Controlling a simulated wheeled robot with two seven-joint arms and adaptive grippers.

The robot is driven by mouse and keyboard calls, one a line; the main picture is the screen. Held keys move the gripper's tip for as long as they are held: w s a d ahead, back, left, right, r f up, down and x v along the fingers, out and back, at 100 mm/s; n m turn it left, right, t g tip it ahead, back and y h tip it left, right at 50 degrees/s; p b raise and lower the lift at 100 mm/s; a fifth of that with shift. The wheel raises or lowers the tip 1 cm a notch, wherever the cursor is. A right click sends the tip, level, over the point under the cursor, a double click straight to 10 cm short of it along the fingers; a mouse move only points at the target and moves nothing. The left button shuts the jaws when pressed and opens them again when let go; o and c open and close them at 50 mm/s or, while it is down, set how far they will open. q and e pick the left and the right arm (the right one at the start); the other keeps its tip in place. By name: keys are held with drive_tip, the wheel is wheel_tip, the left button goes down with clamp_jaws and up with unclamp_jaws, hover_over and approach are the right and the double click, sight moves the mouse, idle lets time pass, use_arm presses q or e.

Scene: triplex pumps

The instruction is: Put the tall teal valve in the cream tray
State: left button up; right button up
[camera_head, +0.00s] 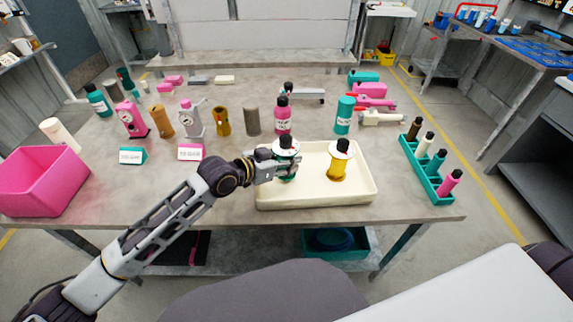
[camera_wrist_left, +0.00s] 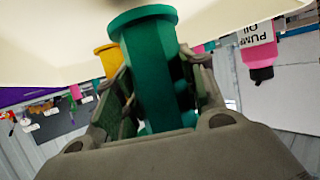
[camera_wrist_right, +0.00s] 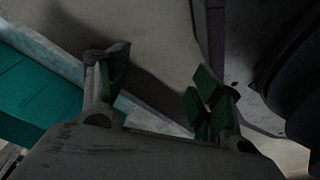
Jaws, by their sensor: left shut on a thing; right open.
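The teal valve, with a white disc (camera_head: 285,143) and dark knob on top, is upright in my left gripper (camera_head: 280,167). In the left wrist view its teal body (camera_wrist_left: 153,70) sits between the two fingers, which are shut on it. It is over the left part of the cream tray (camera_head: 330,202); I cannot tell if its foot touches the tray floor. A yellow valve (camera_head: 338,168) with a similar top stands in the right part of the tray. My right gripper (camera_wrist_right: 160,88) shows only in its wrist view, open and empty.
A pink bin (camera_head: 40,182) stands at the table's left end, and a teal rack (camera_head: 428,170) with several bottles is right of the tray. Behind the tray stand a pink bottle (camera_head: 283,115), a teal bottle (camera_head: 345,114) and several other parts.

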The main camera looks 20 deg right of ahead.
use_arm(q)
drive_tip(key=shift+f, duration=1.1)
drive_tip(key=o, duration=1.2)
drive_tip(key=shift+o, duration=0.5)
use_arm(e)
drive_tip(key=shift+w+a+r, duration=0.4)
drive_tip(key=shift+w+r, duration=0.3)
drive_tip(key=shift+w, duration=0.15)
use_arm(q)
drive_tip(key=shift+a, duration=0.1)
use_arm(e)
drive_tip(key=shift+d, duration=0.15)
